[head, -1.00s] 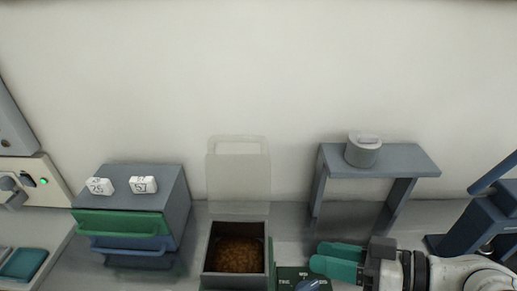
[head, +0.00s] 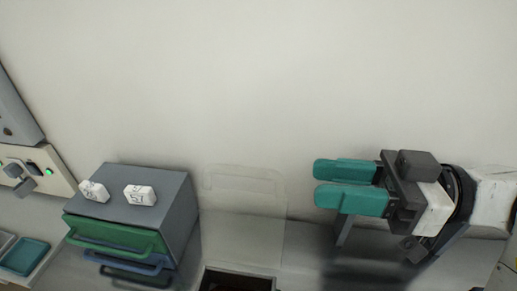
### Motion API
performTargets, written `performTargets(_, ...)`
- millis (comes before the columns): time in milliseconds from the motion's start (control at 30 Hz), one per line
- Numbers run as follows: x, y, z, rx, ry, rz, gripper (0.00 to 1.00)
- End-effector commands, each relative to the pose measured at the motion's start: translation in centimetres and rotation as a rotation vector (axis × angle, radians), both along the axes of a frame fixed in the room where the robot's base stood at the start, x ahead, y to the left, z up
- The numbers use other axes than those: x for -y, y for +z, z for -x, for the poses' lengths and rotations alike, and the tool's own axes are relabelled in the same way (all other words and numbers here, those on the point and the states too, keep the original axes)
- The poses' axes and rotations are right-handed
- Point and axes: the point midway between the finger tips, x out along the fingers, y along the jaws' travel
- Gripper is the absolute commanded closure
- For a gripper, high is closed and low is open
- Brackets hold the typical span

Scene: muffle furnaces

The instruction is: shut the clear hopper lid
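The clear hopper lid (head: 243,212) stands open and upright at the back of the hopper, with a handle outline near its top edge. The hopper (head: 236,271) is cut off by the bottom edge, and only its back rim and a dark strip of its inside show. My gripper (head: 317,184) is raised to the right of the lid, with its teal fingers pointing left toward it. A gap shows between the fingertips and the lid. The fingers look slightly apart with nothing between them.
A grey drawer unit (head: 185,185) with green and blue drawer fronts stands left of the hopper, two white numbered blocks (head: 139,195) on top. A grey stand (head: 343,230) is mostly hidden behind my arm. A teal tray (head: 25,256) lies far left. The wall above is clear.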

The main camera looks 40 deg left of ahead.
Motion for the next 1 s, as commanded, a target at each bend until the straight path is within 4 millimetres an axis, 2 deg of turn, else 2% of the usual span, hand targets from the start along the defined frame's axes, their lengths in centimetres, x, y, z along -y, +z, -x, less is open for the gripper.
performTargets(167, -1.1, 0.2, 0.7, 0.000, 0.005, -0.002, 0.61)
performTargets(500, -6.1, 0.3, 3.9, -0.001, 0.005, 0.000, 0.61)
performTargets(700, -8.3, 0.2, 5.2, 0.000, 0.004, -0.002, 0.61)
performTargets(1000, -9.2, 0.0, 5.7, 0.000, 0.001, 0.000, 0.61)
